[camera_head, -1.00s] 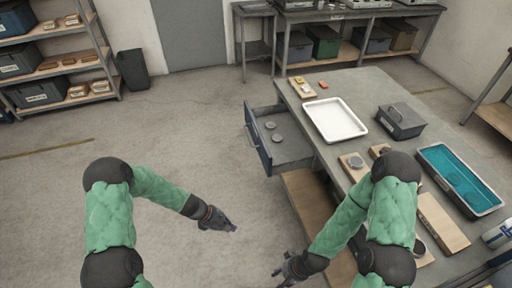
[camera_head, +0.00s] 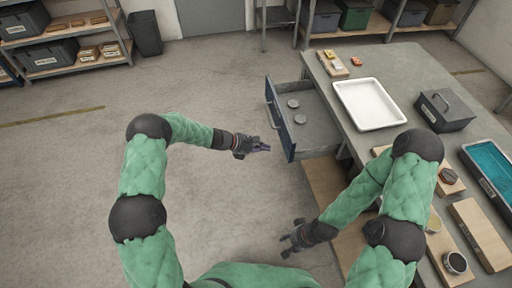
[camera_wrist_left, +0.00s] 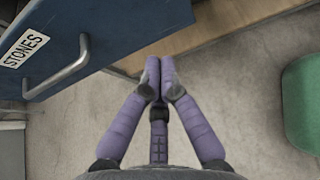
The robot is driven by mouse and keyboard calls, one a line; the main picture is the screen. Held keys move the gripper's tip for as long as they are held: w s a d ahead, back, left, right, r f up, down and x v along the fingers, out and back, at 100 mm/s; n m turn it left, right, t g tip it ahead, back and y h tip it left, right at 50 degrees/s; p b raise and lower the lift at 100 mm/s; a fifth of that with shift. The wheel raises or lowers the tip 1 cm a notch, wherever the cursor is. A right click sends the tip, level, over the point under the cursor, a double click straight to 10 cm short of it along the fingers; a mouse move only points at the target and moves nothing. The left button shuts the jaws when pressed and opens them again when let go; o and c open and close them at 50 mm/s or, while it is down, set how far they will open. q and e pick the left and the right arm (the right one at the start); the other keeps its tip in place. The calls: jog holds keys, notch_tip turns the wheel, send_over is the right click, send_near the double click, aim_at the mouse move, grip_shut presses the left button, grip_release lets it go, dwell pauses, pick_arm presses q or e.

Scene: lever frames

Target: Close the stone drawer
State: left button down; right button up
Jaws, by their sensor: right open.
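The stone drawer (camera_head: 315,127) stands pulled out from the left side of the workbench, with two round grey stones (camera_head: 297,110) inside. Its blue front shows in the left wrist view (camera_wrist_left: 110,25) with a STONES label (camera_wrist_left: 24,48) and a metal handle (camera_wrist_left: 62,76). My left gripper (camera_head: 265,148) is just left of the near end of the drawer front, apart from it. In the left wrist view its purple fingertips (camera_wrist_left: 160,78) meet with nothing between them. My right gripper (camera_head: 285,245) is open and empty, low beside the bench, nearer than the drawer.
The grey workbench (camera_head: 384,68) carries a white tray (camera_head: 369,104), a dark metal box (camera_head: 445,110), a blue-lined tray (camera_head: 490,165) and wooden boards (camera_head: 478,235). A wooden lower shelf (camera_head: 325,185) lies below the drawer. The floor left of the drawer is clear.

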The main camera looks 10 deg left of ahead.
aim_at(286, 148)
pick_arm(q)
jog(key=x, duration=0.1)
jog(key=b+x, duration=0.1)
jog(key=x, duration=0.1)
jog(key=r+x, duration=0.1)
jog(key=x, duration=0.1)
jog(key=shift+w+d, duration=0.1)
jog(key=shift+d, duration=0.3)
jog(key=shift+w+d+b, duration=0.15)
jog(key=shift+d+b, duration=0.2)
jog(key=shift+d, duration=0.15)
jog(key=shift+d+r, duration=0.1)
pick_arm(e)
notch_tip(286, 148, down, 2)
jog(key=shift+f, duration=0.1)
pick_arm(q)
jog(key=shift+d, duration=0.1)
